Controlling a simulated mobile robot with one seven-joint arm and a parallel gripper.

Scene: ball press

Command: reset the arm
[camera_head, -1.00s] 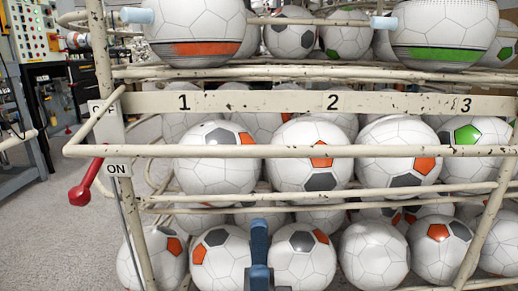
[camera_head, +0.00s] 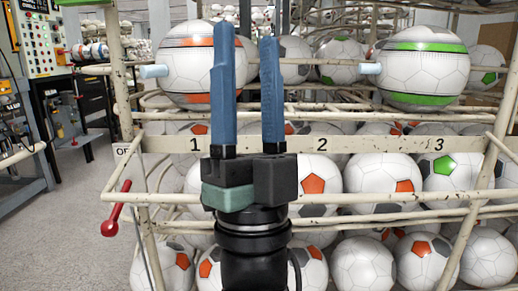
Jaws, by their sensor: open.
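My gripper (camera_head: 247,95) stands upright in the middle of the head view, its two blue fingers apart and pointing up. Nothing is between the fingers. It is in front of the ball rack and hides part of the rack and some balls behind it. A red-knobbed lever (camera_head: 115,210) hangs at the left side of the rack, left of my gripper and apart from it. A partly cut-off sign (camera_head: 124,150) is above the lever.
The cream metal rack (camera_head: 395,145), marked 1, 2 and 3, holds several soccer balls. A ball with orange bands (camera_head: 180,60) and one with green bands (camera_head: 425,70) sit on top, each beside a light blue peg. A control panel (camera_head: 40,40) stands at left. Grey floor (camera_head: 75,225) is clear there.

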